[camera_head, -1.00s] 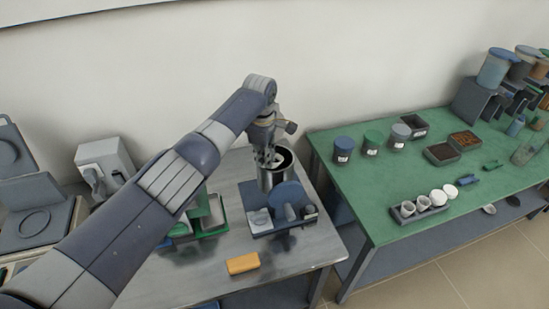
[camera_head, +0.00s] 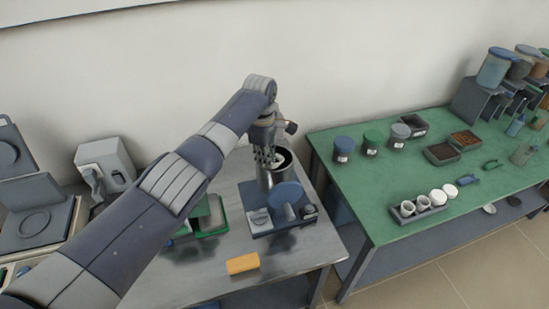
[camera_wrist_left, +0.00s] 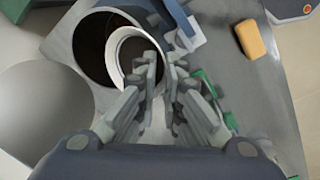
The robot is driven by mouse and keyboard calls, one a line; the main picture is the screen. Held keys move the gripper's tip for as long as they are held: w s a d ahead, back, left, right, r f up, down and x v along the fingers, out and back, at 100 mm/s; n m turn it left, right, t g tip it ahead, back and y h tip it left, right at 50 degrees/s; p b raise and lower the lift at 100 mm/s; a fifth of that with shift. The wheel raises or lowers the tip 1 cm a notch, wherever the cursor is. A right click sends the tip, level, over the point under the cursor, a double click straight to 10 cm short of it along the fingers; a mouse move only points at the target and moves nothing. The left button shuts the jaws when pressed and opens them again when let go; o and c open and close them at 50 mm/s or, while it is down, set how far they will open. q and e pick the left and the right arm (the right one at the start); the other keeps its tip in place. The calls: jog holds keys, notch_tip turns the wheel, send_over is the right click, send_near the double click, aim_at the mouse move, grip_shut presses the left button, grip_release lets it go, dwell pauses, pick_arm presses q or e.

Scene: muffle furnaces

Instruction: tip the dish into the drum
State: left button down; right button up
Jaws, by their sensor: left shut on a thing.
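My left gripper (camera_head: 268,158) is over the mouth of the metal drum (camera_head: 278,180) on the grey bench. In the left wrist view, this gripper (camera_wrist_left: 160,70) is shut on the white dish (camera_wrist_left: 113,46), a round cup with a pale rim. The dish overlaps the right part of the drum's dark opening (camera_wrist_left: 92,38). Its inside looks dark; I cannot tell whether that is material. In the head view only a small white bit of the dish (camera_head: 277,161) shows beside the fingers. My right gripper is not in view.
The drum stands in a blue-grey apparatus (camera_head: 285,212). A yellow block (camera_head: 243,263) lies in front of it. A green-topped table (camera_head: 400,180) at right carries lidded jars, trays and a rack of white cups (camera_head: 418,212). A pale machine (camera_head: 104,165) stands at left.

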pick_arm(q)
jog(key=shift+w+a+r, duration=0.1)
jog(key=shift+w+a, duration=0.05)
jog(key=shift+a, duration=0.3)
jog(key=shift+s+d, duration=0.35)
jog(key=shift+d, duration=0.55)
jog(key=shift+w+a, duration=0.25)
jog(key=shift+a, duration=0.4)
jog(key=shift+w+a, duration=0.2)
jog(key=shift+a, duration=0.4)
jog(key=shift+d, duration=0.15)
jog(key=shift+f+t+b, duration=0.3)
jog(key=shift+f+b, duration=0.15)
jog(key=shift+s+d+f+t+h+p, duration=0.15)
jog(key=shift+s+f+t+h+p, duration=0.2)
jog(key=shift+t, duration=0.45)
jog(key=shift+s+d+f+t+h+p, duration=0.1)
jog(key=shift+s+f+t+h, duration=0.25)
jog(key=shift+t, duration=0.45)
